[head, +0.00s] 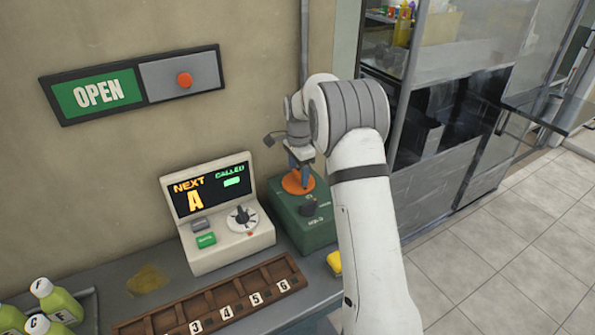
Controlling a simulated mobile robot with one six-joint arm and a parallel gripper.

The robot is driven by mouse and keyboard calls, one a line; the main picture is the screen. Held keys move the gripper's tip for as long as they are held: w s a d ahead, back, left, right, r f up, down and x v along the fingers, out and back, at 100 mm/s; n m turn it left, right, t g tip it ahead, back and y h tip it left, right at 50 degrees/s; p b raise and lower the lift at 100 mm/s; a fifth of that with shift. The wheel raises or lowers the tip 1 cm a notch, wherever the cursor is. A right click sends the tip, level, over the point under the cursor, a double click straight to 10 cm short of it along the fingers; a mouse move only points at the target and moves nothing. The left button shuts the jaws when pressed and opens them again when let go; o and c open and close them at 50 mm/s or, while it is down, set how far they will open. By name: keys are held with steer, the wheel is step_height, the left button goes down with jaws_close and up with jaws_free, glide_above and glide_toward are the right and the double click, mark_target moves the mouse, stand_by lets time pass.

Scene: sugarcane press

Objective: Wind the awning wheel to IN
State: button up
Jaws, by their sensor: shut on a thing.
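An orange wheel (291,184) lies flat on top of a green box (290,222) on the counter, right of the white display unit. I take it to be the awning wheel. My gripper (301,177) comes down onto it from above and is shut at it. The fingers and my arm cover part of the wheel, so the exact grip is hard to see. No IN mark is legible.
A white display unit (240,242) with a dial stands left of the box. In front are a wooden numbered tray (272,288) and a yellow object (334,262). Bottles (62,305) stand at the lower left. An OPEN sign (98,93) hangs on the wall. Tiled floor (495,250) is clear at right.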

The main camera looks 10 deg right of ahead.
mark_target(298, 173)
steer(key=o, duration=1)
steer(key=shift+s, duration=0.1)
steer(key=shift+r, duration=0.35)
step_height(298, 173, up, 7)
steer(key=shift+f+b, duration=0.1)
steer(key=shift+b, duration=0.2)
